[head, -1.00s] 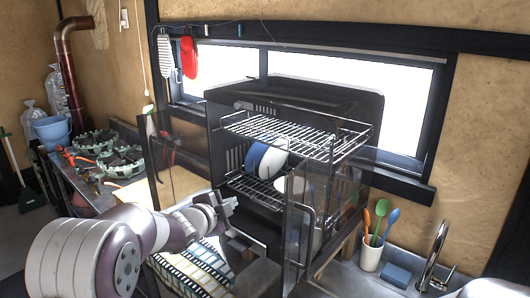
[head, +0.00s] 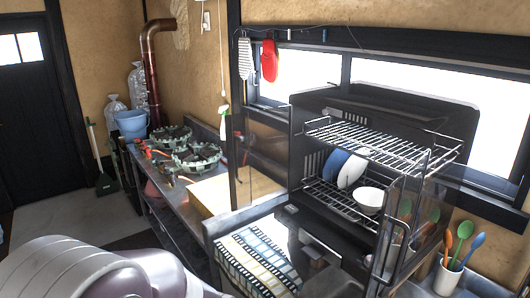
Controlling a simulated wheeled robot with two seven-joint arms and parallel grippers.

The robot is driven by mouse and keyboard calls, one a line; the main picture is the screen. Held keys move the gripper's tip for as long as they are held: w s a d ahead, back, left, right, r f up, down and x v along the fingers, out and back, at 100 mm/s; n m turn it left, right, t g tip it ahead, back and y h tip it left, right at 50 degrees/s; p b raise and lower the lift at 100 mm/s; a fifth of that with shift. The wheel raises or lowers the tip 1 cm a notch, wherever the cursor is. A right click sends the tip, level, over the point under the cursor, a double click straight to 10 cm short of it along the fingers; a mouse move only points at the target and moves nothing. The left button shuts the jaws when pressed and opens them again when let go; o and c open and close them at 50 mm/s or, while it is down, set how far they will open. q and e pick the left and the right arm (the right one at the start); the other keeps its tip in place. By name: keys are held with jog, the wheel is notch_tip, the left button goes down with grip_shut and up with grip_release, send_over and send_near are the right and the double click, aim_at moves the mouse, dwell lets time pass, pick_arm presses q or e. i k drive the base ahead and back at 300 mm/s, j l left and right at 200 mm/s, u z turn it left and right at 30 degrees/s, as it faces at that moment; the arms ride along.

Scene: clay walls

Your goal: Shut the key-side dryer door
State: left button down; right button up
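The dish dryer (head: 395,105) is a dark cabinet on the counter with an open front. It has two see-through doors. The left door (head: 262,165) stands open, swung out from the cabinet's left side. The right door (head: 408,225) also stands open at the right side, with a metal handle. I see no key, so I cannot tell which door is the key-side one. Inside are two wire racks, with plates (head: 351,171) and a white bowl (head: 369,200) on the lower one. My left arm shows at the bottom left, but its gripper is out of frame. My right gripper is not in view.
A cutting board (head: 208,194) and green-grey pot stands (head: 197,157) are to the left. A cup of colourful spoons (head: 447,277) stands at the right. The floor at the left is partly clear.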

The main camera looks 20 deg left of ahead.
aim_at(258, 142)
jog(key=i+j+z, duration=0.15)
jog(key=j+z, duration=0.15)
jog(key=j, duration=0.4)
jog(key=i+j+z, duration=0.1)
jog(key=j+z, duration=0.2)
jog(key=j, duration=0.4)
jog(key=j+z, duration=0.35)
jog(key=j, duration=0.35)
jog(key=j+z, duration=0.3)
jog(key=j, duration=0.4)
jog(key=k+j+z, duration=0.3)
jog(key=j, duration=0.4)
jog(key=i+j+z, duration=0.2)
jog(key=j, duration=0.3)
jog(key=i+j+z, duration=0.1)
jog(key=j+z, duration=0.15)
jog(key=j, duration=0.25)
jog(key=j+z, duration=0.2)
jog(key=j, duration=0.35)
jog(key=i, duration=0.05)
